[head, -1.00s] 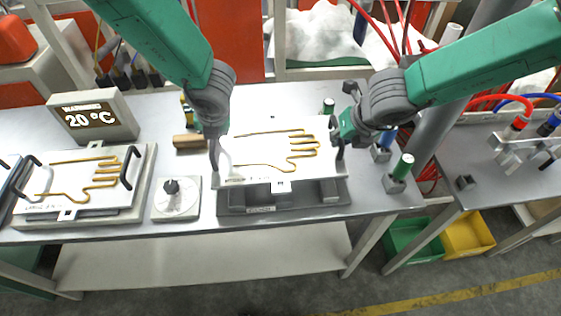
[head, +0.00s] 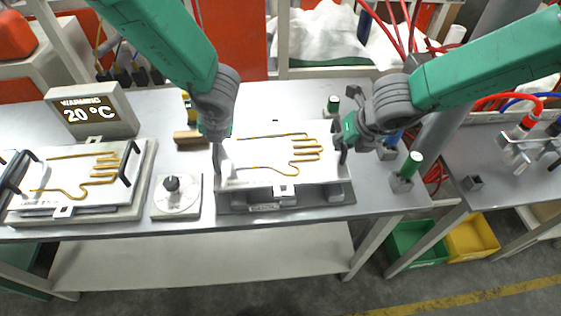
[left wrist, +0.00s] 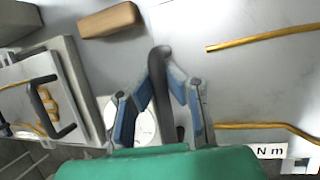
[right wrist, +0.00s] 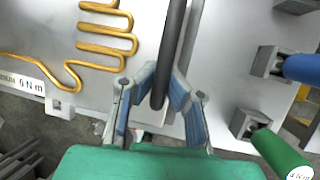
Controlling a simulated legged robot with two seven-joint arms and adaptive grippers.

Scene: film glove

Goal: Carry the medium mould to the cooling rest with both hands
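The medium mould (head: 255,175), a pale plate with a gold glove-shaped outline, is over a grey rest (head: 310,203), which I take for the cooling rest; its front label is too small to read. Whether the plate touches the rest is unclear. My left gripper (head: 215,145) is at the mould's left handle. In the left wrist view, its blue-padded fingers (left wrist: 160,66) close around that dark handle (left wrist: 160,95). My right gripper (head: 343,140) is at the right handle. In the right wrist view, its fingers (right wrist: 164,75) close around that handle (right wrist: 172,40).
Another glove plate (head: 75,178) sits on a base at left, before the "20 °C" display (head: 92,111). A dial (head: 173,190) lies between the stations. A wooden block (head: 189,138) is behind. Green-topped (head: 408,168) and blue-handled (right wrist: 300,68) tools stand at right.

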